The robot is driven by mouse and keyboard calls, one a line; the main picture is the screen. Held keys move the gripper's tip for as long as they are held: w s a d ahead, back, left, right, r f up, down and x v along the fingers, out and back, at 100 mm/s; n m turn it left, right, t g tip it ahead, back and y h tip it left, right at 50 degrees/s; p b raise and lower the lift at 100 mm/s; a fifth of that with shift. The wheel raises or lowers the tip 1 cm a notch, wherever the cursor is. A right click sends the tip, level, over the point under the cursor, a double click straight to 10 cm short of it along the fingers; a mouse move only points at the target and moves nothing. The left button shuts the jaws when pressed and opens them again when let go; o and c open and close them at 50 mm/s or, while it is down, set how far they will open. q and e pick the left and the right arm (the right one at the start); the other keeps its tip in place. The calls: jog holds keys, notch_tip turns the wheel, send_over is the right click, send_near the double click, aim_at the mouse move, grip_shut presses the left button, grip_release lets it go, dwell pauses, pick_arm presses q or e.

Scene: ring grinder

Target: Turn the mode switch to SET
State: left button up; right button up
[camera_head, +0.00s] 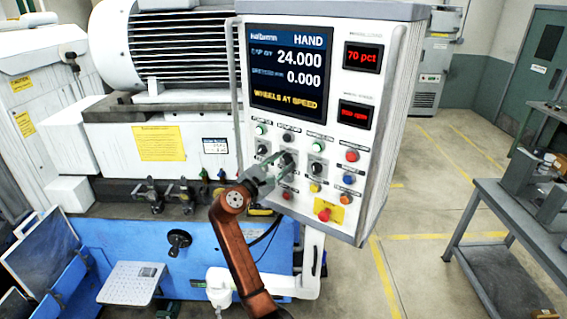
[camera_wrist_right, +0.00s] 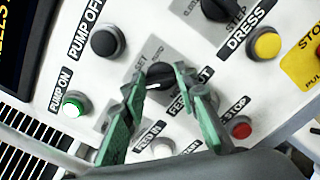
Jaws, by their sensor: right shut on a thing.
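The mode switch is a black rotary knob (camera_wrist_right: 160,72) on a grey plate of the white control panel. The word SET shows to its left in the wrist view; its other labels are partly hidden by my fingers. My right gripper (camera_wrist_right: 157,82) has its green fingers on either side of the knob and is shut on it. In the head view my right gripper (camera_head: 277,163) reaches the panel's knob rows from below left and covers part of the switch. The panel screen (camera_head: 290,72) reads HAND and WHEELS AT SPEED. My left gripper is in neither view.
Close around the switch are a green-lit pump button (camera_wrist_right: 74,104), a black button (camera_wrist_right: 106,41), a yellow DRESS button (camera_wrist_right: 265,45) and a red button (camera_wrist_right: 241,129). A red emergency stop (camera_head: 325,213) sits on yellow lower down. A grey table (camera_head: 500,205) stands right; floor between is clear.

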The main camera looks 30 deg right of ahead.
jog(key=m, duration=0.1)
jog(key=m+b, duration=0.1)
jog(key=m, duration=0.1)
jog(key=m+b, duration=0.1)
jog(key=shift+s+f, duration=0.1)
jog(key=shift+f, duration=0.15)
jog(key=m+b, duration=0.2)
jog(key=m, duration=0.3)
jog(key=shift+f+m+b, duration=0.1)
jog(key=shift+m+b, duration=0.2)
jog(key=shift+b, duration=0.05)
dwell(0.4)
jog(key=o, duration=1.2)
jog(key=shift+c, duration=0.2)
